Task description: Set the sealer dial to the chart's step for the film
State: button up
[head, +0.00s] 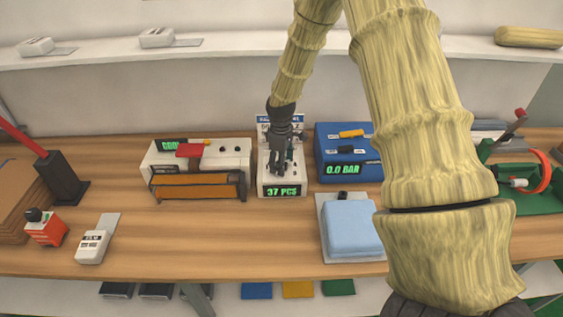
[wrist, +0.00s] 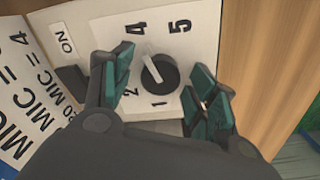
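My gripper (head: 284,160) points down over a narrow white unit (head: 268,190) with a green "37 PCS" display. The wrist view shows a black dial knob (wrist: 161,77) on a white panel numbered 1, 2, 4 and 5. The 3 is not visible. The knob's white pointer line aims up-left, toward the 4. My gripper's green-padded fingers (wrist: 161,70) are open on either side of the knob, with visible gaps. A chart (wrist: 28,105) with "MIC =" lines lies at the left; one line ends in 4, the others are partly hidden. Behind the unit, the chart (head: 266,120) is mostly covered.
A white and orange machine (head: 200,193) stands left of the unit. A blue "0.0 BAR" box (head: 350,172) stands close on the right. A light blue pad (head: 352,232) and a small white labelled device (head: 92,247) lie nearer the front. The front middle bench is clear.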

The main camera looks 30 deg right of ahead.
notch_tip(320, 180, up, 12)
dwell(0.8)
jog(key=shift+s+a, duration=0.1)
dwell(0.3)
